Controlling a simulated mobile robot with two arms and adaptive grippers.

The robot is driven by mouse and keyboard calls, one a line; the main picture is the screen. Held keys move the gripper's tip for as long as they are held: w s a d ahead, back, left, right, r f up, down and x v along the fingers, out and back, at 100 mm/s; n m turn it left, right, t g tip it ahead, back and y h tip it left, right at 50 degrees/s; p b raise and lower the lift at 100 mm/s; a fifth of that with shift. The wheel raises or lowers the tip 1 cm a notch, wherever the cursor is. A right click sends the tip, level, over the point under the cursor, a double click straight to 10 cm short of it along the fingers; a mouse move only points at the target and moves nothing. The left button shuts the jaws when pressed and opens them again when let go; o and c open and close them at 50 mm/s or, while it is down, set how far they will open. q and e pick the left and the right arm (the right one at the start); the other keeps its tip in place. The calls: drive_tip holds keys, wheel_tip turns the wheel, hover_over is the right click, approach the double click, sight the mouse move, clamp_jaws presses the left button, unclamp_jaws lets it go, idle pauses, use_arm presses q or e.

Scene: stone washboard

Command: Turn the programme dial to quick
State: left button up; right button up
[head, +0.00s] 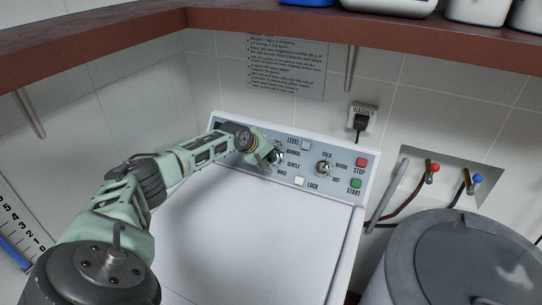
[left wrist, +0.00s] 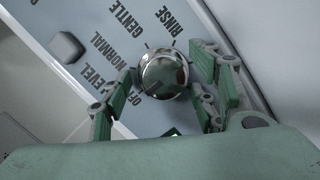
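The programme dial is a round chrome knob (left wrist: 163,73) on the grey panel (left wrist: 75,15), and part of it shows in the head view (head: 277,157). The words NORMAL, GENTLE and RINSE stand around it, with one beginning OF partly covered. No QUICK label is readable; my gripper covers part of the ring. My left gripper (head: 271,155) is at the dial. The dial's pointer cannot be made out. My right gripper is not in view.
A second knob (head: 324,169) marked COLD, WARM and HOT is to the right. Red STOP (head: 361,162) and green START (head: 355,184) buttons are beyond it. Pale buttons (head: 305,146) sit nearby. The white lid (head: 245,235) is clear. A shelf (head: 400,25) crosses above; a grey bin (head: 450,260) stands right.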

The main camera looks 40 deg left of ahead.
use_arm(q)
drive_tip(key=c, duration=1)
drive_tip(key=shift+c, duration=0.2)
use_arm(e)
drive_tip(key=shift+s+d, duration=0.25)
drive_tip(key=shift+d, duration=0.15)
